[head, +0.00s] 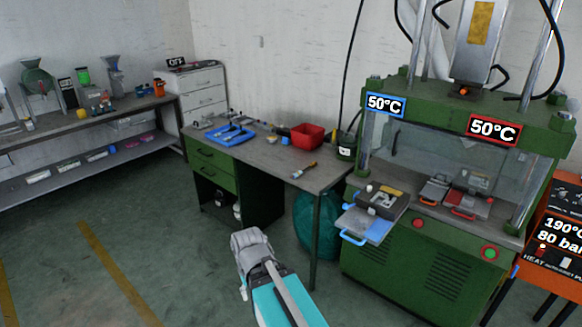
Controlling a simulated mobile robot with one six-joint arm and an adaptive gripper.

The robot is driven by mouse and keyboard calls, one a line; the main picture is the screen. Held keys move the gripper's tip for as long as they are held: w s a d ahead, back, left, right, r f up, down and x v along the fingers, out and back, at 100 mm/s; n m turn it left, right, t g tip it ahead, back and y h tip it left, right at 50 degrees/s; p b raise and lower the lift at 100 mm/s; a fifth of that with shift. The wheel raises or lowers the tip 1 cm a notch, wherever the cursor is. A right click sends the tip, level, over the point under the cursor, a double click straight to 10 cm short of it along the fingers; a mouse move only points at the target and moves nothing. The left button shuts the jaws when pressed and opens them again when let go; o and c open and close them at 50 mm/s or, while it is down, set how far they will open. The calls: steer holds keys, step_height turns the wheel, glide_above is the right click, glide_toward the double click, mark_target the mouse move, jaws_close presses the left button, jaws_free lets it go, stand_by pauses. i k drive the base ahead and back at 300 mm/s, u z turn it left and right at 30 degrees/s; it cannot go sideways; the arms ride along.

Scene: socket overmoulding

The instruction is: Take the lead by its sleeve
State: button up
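I cannot pick out the lead or its sleeve for certain in the head view. Small items lie on the green workbench (262,153) around a blue tray (230,135), too small to name. My arm reaches up from the bottom middle, with a teal link and a grey joint in front of the bench. I do not see gripper fingers; my gripper is not in view.
A red bin (307,135), a brush (304,170) and a dark pot (346,146) stand on the bench. At right is a green press (430,245) with mould parts (382,201) on a protruding blue-handled plate. Floor at left is clear.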

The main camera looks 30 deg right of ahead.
mark_target(313, 165)
steer(key=z, duration=0.1)
steer(key=i, duration=2.6)
steer(key=u, duration=1.95)
steer(key=i, duration=0.25)
steer(key=z, duration=0.1)
